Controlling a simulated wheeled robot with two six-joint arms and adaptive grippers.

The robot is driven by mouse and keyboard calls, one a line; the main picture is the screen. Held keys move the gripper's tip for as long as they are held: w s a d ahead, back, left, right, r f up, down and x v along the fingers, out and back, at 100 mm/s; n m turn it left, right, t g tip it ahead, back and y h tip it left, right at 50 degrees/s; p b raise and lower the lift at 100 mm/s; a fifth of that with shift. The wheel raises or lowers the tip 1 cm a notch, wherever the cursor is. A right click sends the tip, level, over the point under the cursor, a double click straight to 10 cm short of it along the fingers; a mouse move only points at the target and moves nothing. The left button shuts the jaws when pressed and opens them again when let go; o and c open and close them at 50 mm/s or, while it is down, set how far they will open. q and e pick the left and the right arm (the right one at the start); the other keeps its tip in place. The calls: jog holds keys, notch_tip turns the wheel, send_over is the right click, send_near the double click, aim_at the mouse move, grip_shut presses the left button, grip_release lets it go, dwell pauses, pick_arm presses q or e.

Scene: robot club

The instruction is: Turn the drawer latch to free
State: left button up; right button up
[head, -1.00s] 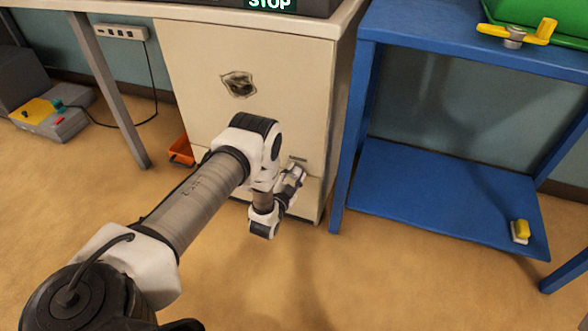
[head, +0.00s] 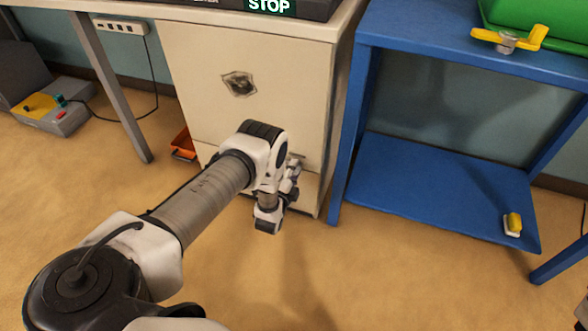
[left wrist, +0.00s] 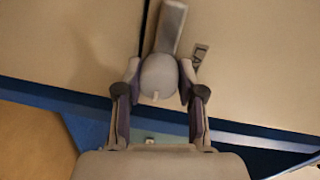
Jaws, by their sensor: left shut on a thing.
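The drawer latch (left wrist: 160,78) is a grey round hub with a flat lever, seen in the left wrist view. Its lever points up and slightly right in that view. My left gripper (left wrist: 160,92) is shut on the latch, with one finger on each side of the hub. In the head view my left gripper (head: 293,180) is at the lower right front of the cream cabinet (head: 215,75), where my own arm and gripper hide the latch. My right gripper is not in view.
A blue shelf unit (head: 440,190) stands close to the cabinet's right, with a small yellow and white object (head: 513,225) on its lower shelf. An orange bin (head: 183,145) is on the floor left of the cabinet. The floor in front is open.

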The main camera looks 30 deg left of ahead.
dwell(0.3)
pick_arm(q)
jog(key=o, duration=1.1)
jog(key=v, duration=1.2)
jog(key=shift+d, duration=0.15)
